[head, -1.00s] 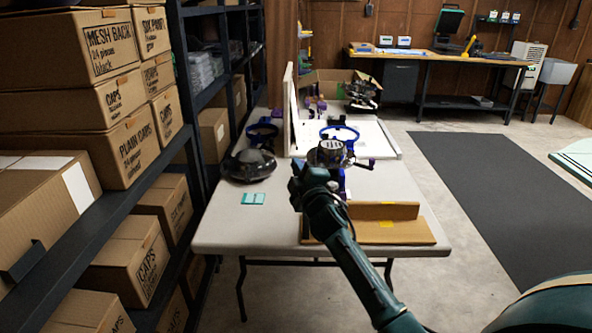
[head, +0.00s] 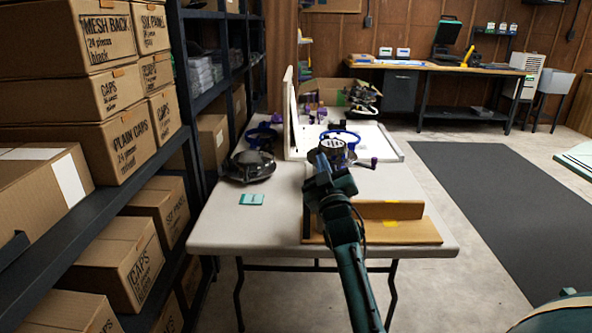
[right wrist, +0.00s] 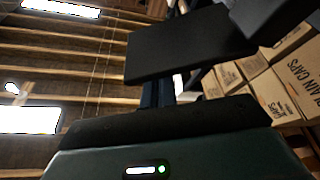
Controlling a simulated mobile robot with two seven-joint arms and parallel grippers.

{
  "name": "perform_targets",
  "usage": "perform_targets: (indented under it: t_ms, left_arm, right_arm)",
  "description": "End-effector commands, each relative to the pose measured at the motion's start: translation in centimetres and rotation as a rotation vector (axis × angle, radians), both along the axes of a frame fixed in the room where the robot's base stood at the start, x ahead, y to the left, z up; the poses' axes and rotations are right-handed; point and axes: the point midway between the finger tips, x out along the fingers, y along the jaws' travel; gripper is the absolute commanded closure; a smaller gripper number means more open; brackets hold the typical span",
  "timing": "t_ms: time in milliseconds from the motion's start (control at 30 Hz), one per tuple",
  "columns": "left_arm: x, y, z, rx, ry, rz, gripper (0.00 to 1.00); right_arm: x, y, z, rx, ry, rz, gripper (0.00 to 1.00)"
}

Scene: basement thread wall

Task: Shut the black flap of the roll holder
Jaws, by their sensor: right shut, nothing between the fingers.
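A dark, rounded device (head: 249,166) sits on the left side of the pale table. It may be the roll holder, but I cannot tell for sure, and I cannot make out a flap or its position. My right gripper (head: 319,160) is above the middle of the table, to the right of the dark device and apart from it. It is shut and empty, and partly covers the blue and silver round fixture (head: 333,148) behind it. In the right wrist view my black fingers (right wrist: 190,45) point up towards the ceiling and boxes. My left gripper is not in view.
A teal card (head: 251,199) lies on the table (head: 222,232). A brown angled board (head: 405,232) lies at the front right, beside my forearm. A white upright panel (head: 288,115) stands behind. Shelves with cardboard boxes (head: 128,140) line the left.

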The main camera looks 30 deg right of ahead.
Motion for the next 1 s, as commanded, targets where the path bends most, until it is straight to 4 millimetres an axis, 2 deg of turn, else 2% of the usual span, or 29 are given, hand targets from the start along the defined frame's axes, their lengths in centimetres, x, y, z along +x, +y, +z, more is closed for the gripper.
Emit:
perform_targets:
  t_ms: [100,333,1000]
  left_arm:
    - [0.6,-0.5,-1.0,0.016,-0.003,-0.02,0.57]
    - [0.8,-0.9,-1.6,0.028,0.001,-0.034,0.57]
    - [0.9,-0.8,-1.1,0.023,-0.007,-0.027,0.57]
  right_arm:
    - [-0.3,-0.6,-0.8,0.101,-0.053,0.0,1.0]
    - [-0.9,-1.6,-1.6,0.275,-0.149,0.0,1.0]
    - [-1.5,-2.7,-3.2,0.258,-0.142,0.001,1.0]
